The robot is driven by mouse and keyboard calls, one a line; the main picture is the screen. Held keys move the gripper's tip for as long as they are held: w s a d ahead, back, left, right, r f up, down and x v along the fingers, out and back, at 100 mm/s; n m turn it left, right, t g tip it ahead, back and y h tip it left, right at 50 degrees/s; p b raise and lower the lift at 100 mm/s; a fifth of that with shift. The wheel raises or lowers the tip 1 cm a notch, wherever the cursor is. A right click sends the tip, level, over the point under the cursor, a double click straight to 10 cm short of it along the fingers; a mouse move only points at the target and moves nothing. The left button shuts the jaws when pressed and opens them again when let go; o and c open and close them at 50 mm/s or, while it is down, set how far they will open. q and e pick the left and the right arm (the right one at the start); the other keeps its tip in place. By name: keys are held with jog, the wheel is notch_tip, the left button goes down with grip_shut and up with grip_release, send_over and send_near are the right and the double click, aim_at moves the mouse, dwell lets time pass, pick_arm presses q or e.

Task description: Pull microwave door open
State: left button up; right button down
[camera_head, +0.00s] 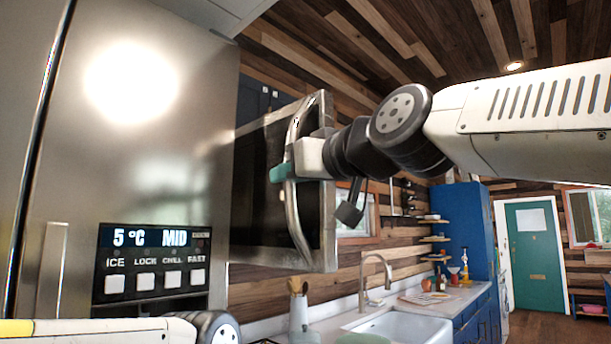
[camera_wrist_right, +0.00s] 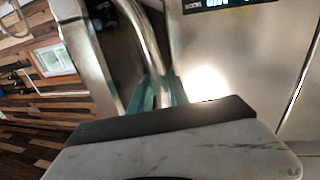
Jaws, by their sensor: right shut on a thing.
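The microwave door (camera_head: 326,215) is a steel-framed panel with a dark window, just right of the fridge in the head view. It appears swung out at an angle, its handle-side edge nearer to me. The microwave's inside is not clearly visible. My right gripper (camera_head: 281,173) is shut on the curved steel door handle (camera_head: 291,222) at about mid-height. In the right wrist view its teal fingers (camera_wrist_right: 162,92) straddle the handle (camera_wrist_right: 146,38). My left gripper is out of view; only part of my left arm shows at the lower left.
A steel fridge (camera_head: 150,180) with a lit display panel (camera_head: 152,262) stands close on the left. Below right are a utensil holder (camera_head: 299,312), a tap (camera_head: 375,275) and a white sink (camera_head: 405,325). Blue cabinets (camera_head: 461,228) and a green door (camera_head: 535,255) stand farther back.

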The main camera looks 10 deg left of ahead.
jog(key=shift+r, duration=0.35)
jog(key=c, duration=1.5)
grip_release()
jog(key=shift+o, duration=1.1)
jog(key=shift+f, duration=0.2)
jog(key=v, duration=0.8)
jog(key=shift+a, duration=0.1)
